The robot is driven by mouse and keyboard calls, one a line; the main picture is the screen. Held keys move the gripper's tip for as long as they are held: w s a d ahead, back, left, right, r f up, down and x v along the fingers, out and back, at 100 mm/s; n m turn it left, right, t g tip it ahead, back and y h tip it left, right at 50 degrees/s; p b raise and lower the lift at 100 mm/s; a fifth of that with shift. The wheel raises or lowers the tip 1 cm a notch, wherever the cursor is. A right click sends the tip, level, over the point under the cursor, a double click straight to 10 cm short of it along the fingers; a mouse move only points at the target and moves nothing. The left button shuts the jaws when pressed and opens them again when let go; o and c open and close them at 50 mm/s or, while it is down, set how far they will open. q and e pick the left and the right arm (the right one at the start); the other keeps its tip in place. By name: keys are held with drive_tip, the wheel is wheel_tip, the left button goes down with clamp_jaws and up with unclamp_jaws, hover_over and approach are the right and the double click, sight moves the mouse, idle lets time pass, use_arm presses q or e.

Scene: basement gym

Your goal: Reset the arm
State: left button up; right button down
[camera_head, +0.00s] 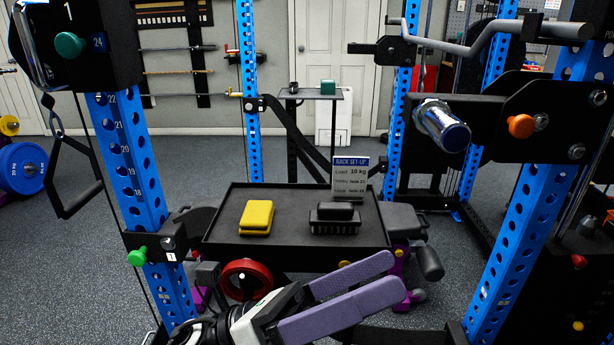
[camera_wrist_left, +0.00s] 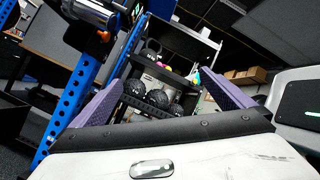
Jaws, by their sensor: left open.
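My left gripper (camera_head: 390,278) comes in from the bottom of the head view, its two purple fingers pointing right and slightly up. The fingers are apart with nothing between them. It is in front of the black tray (camera_head: 290,257) and lower in the picture. In the left wrist view, my left gripper (camera_wrist_left: 160,80) shows both fingers spread, with only distant shelving between them. My right gripper is in neither view.
The tray holds a yellow block (camera_head: 257,217), a black brush-like item (camera_head: 335,218) and a sign (camera_head: 350,178). Blue rack uprights (camera_head: 137,185) stand on both sides. A red-rimmed wheel (camera_head: 247,280) is close to my left arm. A chrome bar end (camera_head: 442,126) juts out at right.

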use_arm(q)
drive_tip(key=w+a+f+n+t+y+p, duration=0.1)
drive_tip(key=w+a+f+n+t+y, duration=0.2)
drive_tip(key=a+f+n+t+y, duration=0.5)
drive_tip(key=w+a+f+n+t+y, duration=0.15)
drive_tip(key=f+n, duration=0.25)
drive_tip(key=n, duration=0.8)
drive_tip(key=w+a+f+n+t+y+p, duration=0.1)
drive_tip(key=w+a+f+n+t+y, duration=0.4)
drive_tip(key=n, duration=0.6)
drive_tip(key=s+a+f+n+g+y, duration=0.3)
drive_tip(key=s+f+n, duration=0.3)
drive_tip(key=s+f, duration=0.3)
drive_tip(key=s+a+f+n+g+y, duration=0.3)
drive_tip(key=s+a+f+n+g, duration=0.2)
drive_tip(key=s+f, duration=0.5)
wheel_tip(320, 180, down, 5)
drive_tip(key=shift+f+n, duration=0.1)
drive_tip(key=shift+n, duration=0.6)
drive_tip(key=shift+y, duration=0.25)
